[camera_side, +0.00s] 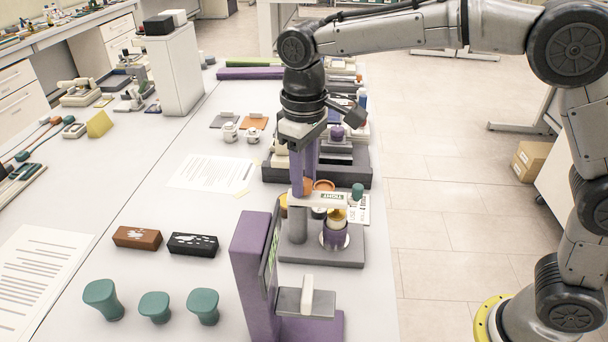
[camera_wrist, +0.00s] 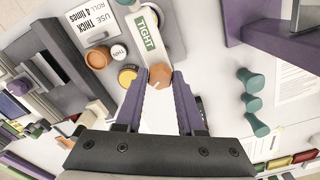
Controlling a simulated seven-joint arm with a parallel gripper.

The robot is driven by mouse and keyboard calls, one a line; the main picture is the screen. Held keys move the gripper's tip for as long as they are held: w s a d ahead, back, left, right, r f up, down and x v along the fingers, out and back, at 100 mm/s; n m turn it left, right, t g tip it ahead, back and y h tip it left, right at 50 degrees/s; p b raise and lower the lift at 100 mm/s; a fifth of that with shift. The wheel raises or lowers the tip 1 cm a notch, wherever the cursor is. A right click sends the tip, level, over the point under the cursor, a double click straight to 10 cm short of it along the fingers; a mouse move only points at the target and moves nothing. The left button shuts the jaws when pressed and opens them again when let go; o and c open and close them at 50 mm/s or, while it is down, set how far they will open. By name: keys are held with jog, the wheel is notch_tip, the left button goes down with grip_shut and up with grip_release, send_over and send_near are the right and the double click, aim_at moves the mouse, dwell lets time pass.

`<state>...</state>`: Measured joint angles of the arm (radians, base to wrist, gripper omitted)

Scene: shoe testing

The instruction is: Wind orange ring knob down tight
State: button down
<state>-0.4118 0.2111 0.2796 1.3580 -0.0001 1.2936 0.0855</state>
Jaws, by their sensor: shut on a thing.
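The orange ring knob (camera_wrist: 159,86) shows in the wrist view between the two purple fingertips of my gripper (camera_wrist: 161,76), at the end of a pale arm with a green TIGHT label (camera_wrist: 148,28). My gripper is shut on the knob, one finger on each side. In the side view my gripper (camera_side: 303,188) points down over the grey column end of the pale arm (camera_side: 325,201). The knob is only partly visible there, behind the fingers. The arm belongs to a stand with a grey base (camera_side: 345,248).
A purple upright device (camera_side: 252,262) stands in front of the stand. A dark tray (camera_side: 350,172) is behind. A paper sheet (camera_side: 212,172) lies on clear table at left.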

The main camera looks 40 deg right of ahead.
jog(key=m, duration=0.5)
jog(key=shift+r, duration=0.15)
jog(key=shift+m, duration=0.3)
dwell(0.3)
jog(key=c, duration=0.5)
grip_release()
notch_tip(320, 180, up, 14)
jog(key=shift+f, duration=0.15)
